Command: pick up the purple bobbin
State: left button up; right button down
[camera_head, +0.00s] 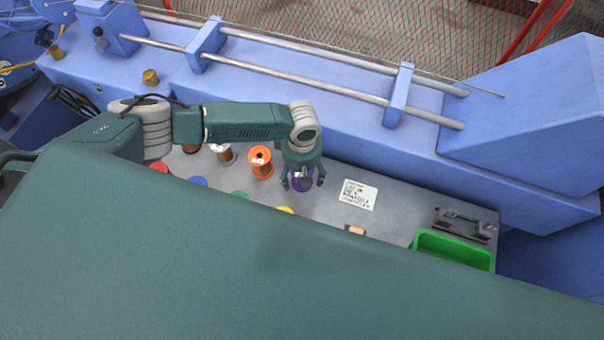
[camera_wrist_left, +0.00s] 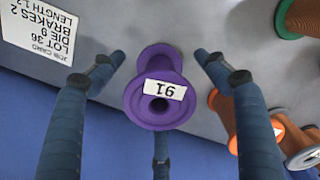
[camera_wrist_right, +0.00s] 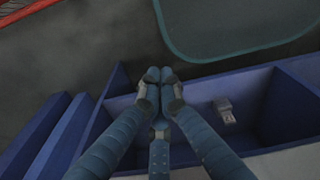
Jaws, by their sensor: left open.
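The purple bobbin (camera_head: 302,184) stands on the grey table under my left gripper (camera_head: 303,182), partly covered by its fingers. In the left wrist view the purple bobbin (camera_wrist_left: 157,66) carries a white label reading 91. It sits between the spread fingers of my left gripper (camera_wrist_left: 159,57), with gaps visible on both sides. The left gripper is open and holds nothing. My right gripper (camera_wrist_right: 160,75) shows only in its own wrist view, with its fingertips together and nothing visible between them.
An orange bobbin (camera_head: 260,162) stands left of the purple one. A white job card (camera_head: 358,194) lies to its right. A green bin (camera_head: 453,249) is further right. Blue machinery with rods (camera_head: 300,71) runs behind. Below the right gripper is a blue compartment (camera_wrist_right: 205,92) holding a small grey object.

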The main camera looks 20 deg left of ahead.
pick_arm(q)
jog(key=c, duration=1.2)
jog(key=shift+c, duration=0.2)
jog(key=shift+r, duration=0.15)
